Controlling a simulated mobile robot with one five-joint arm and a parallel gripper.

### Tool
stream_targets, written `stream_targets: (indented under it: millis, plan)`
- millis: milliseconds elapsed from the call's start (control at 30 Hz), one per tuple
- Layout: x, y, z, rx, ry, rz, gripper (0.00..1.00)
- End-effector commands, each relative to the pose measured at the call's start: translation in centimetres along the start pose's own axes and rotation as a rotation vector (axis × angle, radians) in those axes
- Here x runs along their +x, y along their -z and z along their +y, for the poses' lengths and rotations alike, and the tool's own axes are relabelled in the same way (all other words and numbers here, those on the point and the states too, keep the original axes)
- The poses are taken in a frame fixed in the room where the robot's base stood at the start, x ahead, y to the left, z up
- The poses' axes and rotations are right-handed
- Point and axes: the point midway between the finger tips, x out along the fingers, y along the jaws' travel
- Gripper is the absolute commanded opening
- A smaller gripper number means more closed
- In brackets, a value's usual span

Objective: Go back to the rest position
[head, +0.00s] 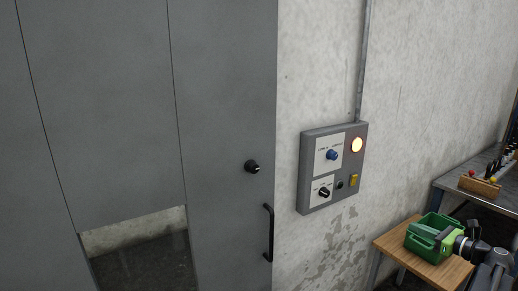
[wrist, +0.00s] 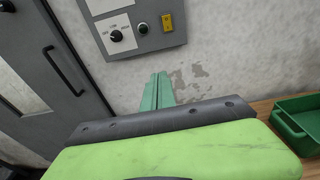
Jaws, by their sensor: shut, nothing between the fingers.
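My gripper (wrist: 160,78) shows in the wrist view with its two green fingers together and nothing between them. It points toward the wall below the control panel. In the head view my gripper (head: 411,229) is at the lower right, in front of the green bin (head: 434,218). The bin (wrist: 302,126) is to the right of the fingers in the wrist view.
A grey door (head: 222,120) with a black knob (head: 252,167) and a black handle (head: 268,233) stands left of the panel. The bin stands on a wooden table (head: 395,243). A bench (head: 452,185) with a wooden block of tools (head: 479,186) is at the far right.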

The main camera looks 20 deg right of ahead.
Motion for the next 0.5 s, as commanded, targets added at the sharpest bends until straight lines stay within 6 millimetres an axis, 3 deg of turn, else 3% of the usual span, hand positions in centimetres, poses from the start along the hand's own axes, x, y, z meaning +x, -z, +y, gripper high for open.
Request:
stream_targets:
  millis: [267,500]
  plan:
    - [4.8,1.5,3.9,-0.123,-0.088,0.085,0.00]
    - [10.5,3.6,9.8,-0.311,-0.224,0.191,0.00]
